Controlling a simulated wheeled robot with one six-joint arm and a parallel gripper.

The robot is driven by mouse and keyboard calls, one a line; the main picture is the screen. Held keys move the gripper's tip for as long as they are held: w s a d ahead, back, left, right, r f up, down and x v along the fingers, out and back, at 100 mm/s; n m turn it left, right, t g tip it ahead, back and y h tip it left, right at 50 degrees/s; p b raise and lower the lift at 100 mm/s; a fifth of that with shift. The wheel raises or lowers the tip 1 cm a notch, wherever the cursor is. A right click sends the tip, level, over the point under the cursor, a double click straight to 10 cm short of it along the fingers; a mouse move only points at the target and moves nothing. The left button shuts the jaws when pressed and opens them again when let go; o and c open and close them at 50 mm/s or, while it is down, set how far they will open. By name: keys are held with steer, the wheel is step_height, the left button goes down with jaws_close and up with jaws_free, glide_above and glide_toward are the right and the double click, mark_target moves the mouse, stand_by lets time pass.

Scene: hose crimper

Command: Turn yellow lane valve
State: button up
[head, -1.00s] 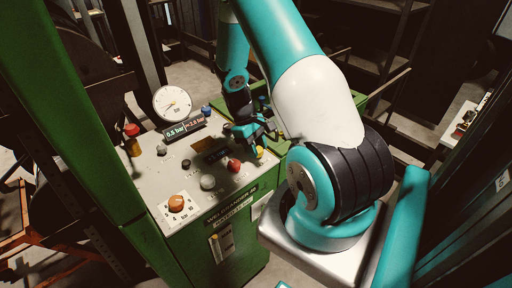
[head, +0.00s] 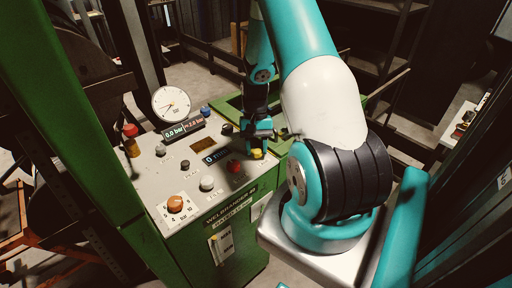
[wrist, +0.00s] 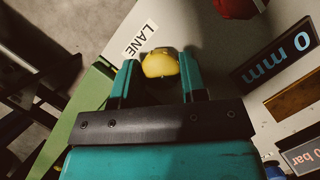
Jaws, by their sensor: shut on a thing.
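The yellow lane valve (head: 257,154) is a round knob at the right edge of the grey control panel (head: 154,187). In the wrist view the yellow knob (wrist: 160,64) sits between the two teal fingers of my gripper (wrist: 159,68), beside a white label reading LANE (wrist: 140,39). My gripper (head: 259,144) is shut on the knob from above. The fingers partly hide its sides, and any marking of its angle cannot be made out.
A red knob (head: 234,167), a white knob (head: 207,183) and an orange dial (head: 175,204) are on the panel. A round gauge (head: 171,103) stands at the back above a display (head: 183,129) reading 0.0 bar. A second display (wrist: 277,52) reads 0 mm.

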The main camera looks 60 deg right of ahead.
steer(key=shift+d+m, duration=0.1)
steer(key=shift+m, duration=0.5)
steer(key=shift+m+t, duration=0.3)
steer(key=o, duration=0.9)
steer(key=b+v, duration=0.2)
steer(key=v, duration=1.5)
steer(key=shift+d+r+b, duration=0.15)
steer(key=shift+d+b, duration=0.1)
steer(key=shift+b, duration=0.15)
